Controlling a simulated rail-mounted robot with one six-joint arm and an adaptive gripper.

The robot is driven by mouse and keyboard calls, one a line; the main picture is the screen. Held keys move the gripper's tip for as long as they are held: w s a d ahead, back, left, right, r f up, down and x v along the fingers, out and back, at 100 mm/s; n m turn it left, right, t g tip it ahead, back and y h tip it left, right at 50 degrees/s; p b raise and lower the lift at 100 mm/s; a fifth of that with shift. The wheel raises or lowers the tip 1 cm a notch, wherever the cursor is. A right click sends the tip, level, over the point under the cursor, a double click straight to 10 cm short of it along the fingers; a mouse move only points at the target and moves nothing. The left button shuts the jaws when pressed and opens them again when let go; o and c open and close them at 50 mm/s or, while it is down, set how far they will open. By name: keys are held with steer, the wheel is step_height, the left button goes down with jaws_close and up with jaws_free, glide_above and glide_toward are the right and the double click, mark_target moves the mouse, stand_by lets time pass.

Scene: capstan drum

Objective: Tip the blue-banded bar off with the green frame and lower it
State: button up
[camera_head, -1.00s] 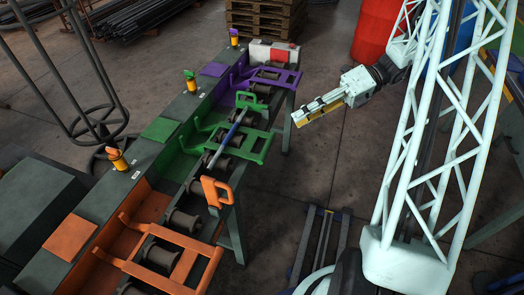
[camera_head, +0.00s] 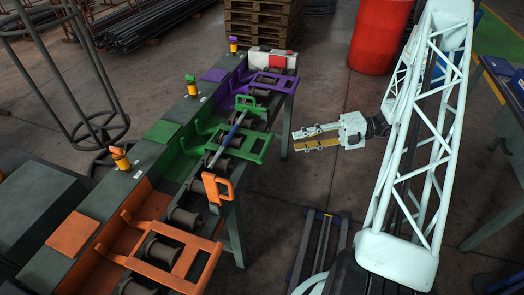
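The blue-banded bar (camera_head: 233,133) lies on the dark rollers of the conveyor, in the green section. Its blue band shows near the green frame. The green frame (camera_head: 254,147) sticks out over the rollers on the right side of that section, with a green upright handle (camera_head: 249,104) at its far end. My gripper (camera_head: 297,140) is in the air to the right of the green frame, apart from it and pointing left. Its two fingers are apart with a narrow gap between them, and I see nothing held.
An orange frame (camera_head: 181,262) with an orange handle (camera_head: 218,189) is nearer, and a purple frame (camera_head: 272,84) is farther. A low rack (camera_head: 319,245) stands on the floor below. A red drum (camera_head: 380,36) and pallets are behind.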

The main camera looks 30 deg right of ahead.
mark_target(266, 148)
steer(key=shift+d+f, duration=0.1)
steer(key=shift+f, duration=0.2)
steer(key=shift+w, duration=0.1)
steer(key=shift+b+x, duration=1.25)
steer(key=shift+x, duration=5.65)
steer(key=shift+w, duration=0.1)
steer(key=shift+c, duration=0.8)
jaws_close()
